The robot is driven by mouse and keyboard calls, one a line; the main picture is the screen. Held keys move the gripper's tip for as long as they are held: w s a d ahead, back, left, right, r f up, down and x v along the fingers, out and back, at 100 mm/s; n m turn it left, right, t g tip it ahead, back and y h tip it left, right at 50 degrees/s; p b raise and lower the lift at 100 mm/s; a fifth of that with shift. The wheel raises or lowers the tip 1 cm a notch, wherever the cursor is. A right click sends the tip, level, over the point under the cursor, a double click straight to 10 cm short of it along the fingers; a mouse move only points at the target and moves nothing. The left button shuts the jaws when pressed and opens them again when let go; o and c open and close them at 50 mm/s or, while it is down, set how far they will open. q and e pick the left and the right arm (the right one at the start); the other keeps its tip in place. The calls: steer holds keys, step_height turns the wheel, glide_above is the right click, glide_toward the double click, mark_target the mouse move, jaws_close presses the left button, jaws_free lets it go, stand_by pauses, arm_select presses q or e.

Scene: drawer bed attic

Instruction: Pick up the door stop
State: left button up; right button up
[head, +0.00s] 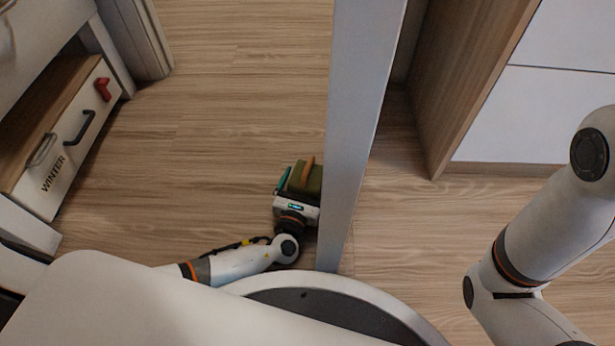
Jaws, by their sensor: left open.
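My left gripper (296,176) is low over the floor, left of the grey post, pointing away from me. Its teal finger is on the left and its orange finger is on the right, and they are spread apart. A dark olive-green block, which looks like the door stop (299,184), shows between and around the fingers. I cannot tell whether the fingers touch it. The gripper body hides its near side, and the post is close on its right. My right arm shows at the right, but its gripper is out of view.
The upright grey post (357,120) stands just right of the left gripper. A drawer marked WINTER (62,150) with handles and a red piece (103,88) is at the left. A white-fronted cabinet (540,110) is at upper right. The wooden floor (215,130) between is clear.

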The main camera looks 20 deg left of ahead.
arm_select(q)
steer(key=c, duration=1.6)
steer(key=shift+r, duration=0.15)
steer(key=shift+c, duration=0.8)
